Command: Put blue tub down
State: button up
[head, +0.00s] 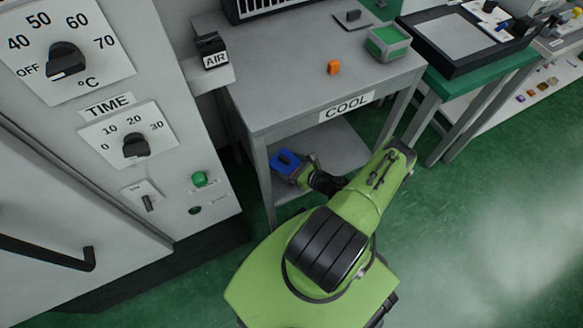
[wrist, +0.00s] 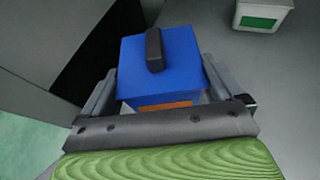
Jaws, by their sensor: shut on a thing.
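The blue tub (head: 287,163) is at the level of the lower shelf (head: 335,146) under the COOL table, near its front left leg. In the wrist view the blue tub (wrist: 180,75) has a blue lid, a dark handle and an orange label. My gripper (wrist: 160,66) is shut on it, with one grey finger along each side. In the head view my gripper (head: 302,172) is partly hidden by its own wrist. I cannot tell whether the tub touches the shelf.
A white tub with a green label (wrist: 262,16) stands on the grey surface beyond, at the upper right. The COOL table top (head: 290,88) holds an orange block (head: 334,67) and a green container (head: 388,42). A control cabinet (head: 160,95) stands close on the left.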

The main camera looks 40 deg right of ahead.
aim_at(294, 173)
jog(key=shift+f+b, duration=0.65)
jog(key=shift+f, duration=1.2)
jog(key=o, duration=0.8)
jog(key=shift+r, duration=0.2)
jog(key=p+v, duration=0.3)
jog(key=v, duration=0.9)
